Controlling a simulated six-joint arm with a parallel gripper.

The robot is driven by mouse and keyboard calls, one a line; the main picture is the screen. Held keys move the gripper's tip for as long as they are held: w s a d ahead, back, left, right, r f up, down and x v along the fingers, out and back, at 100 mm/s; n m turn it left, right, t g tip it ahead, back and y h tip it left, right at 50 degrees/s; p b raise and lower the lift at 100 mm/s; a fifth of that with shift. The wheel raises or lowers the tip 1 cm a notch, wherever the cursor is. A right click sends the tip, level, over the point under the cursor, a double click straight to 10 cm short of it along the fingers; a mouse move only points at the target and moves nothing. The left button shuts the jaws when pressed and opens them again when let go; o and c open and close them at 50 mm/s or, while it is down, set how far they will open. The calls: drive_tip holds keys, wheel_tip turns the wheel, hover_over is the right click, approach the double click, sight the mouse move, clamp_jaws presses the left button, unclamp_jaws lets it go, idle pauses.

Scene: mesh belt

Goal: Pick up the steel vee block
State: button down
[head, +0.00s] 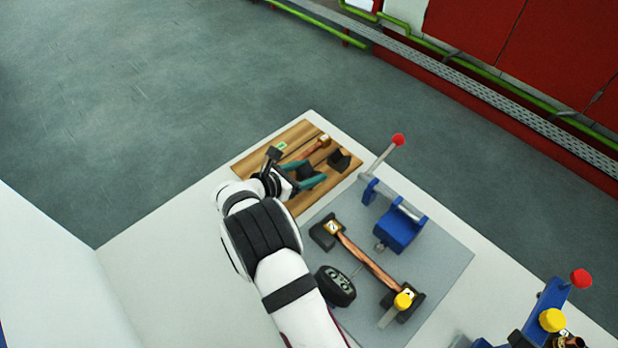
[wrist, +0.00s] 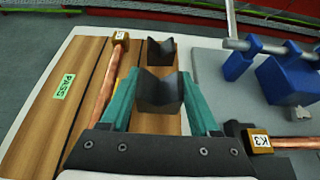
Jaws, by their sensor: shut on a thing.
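A dark grey vee block (wrist: 160,93) with a V notch in its top sits between the teal fingers of my gripper (wrist: 159,84) in the wrist view. My gripper is shut on it, one finger on each side. In the head view my gripper (head: 308,172) is over the wooden board (head: 246,163), with the held block (head: 306,171) partly hidden by the fingers. A second, similar dark vee block (wrist: 162,51) stands just beyond the held one; it also shows in the head view (head: 339,160). I cannot tell whether the held block touches the board.
A copper bar with a K3 tag (wrist: 104,86) lies on the board left of my gripper, near a green PASS label (wrist: 64,86). Right of the board, a grey plate (head: 447,259) carries a blue clamp fixture (head: 398,231), another copper bar (head: 365,256) and a dark gauge (head: 336,286).

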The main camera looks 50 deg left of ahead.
drive_tip(key=w+d+r+m+h, duration=0.1)
drive_tip(key=w+d+r, duration=0.3)
drive_tip(key=d+r, duration=0.5)
drive_tip(key=w+d+r+m+h, duration=0.1)
drive_tip(key=w+d+r, duration=0.45)
drive_tip(key=d, duration=0.45)
drive_tip(key=w+d+r+h, duration=0.1)
drive_tip(key=w+d+r, duration=0.3)
drive_tip(key=d+r, duration=0.5)
drive_tip(key=s+d+r, duration=0.2)
drive_tip(key=d+r, duration=0.4)
drive_tip(key=d, duration=0.3)
drive_tip(key=s+d+r+m, duration=0.1)
drive_tip(key=s+d+r, duration=0.1)
drive_tip(key=d+r, duration=0.4)
drive_tip(key=d, duration=0.4)
drive_tip(key=shift+s+d+g+h, duration=0.3)
drive_tip(key=shift+h, duration=0.1)
drive_tip(key=shift+a, duration=0.15)
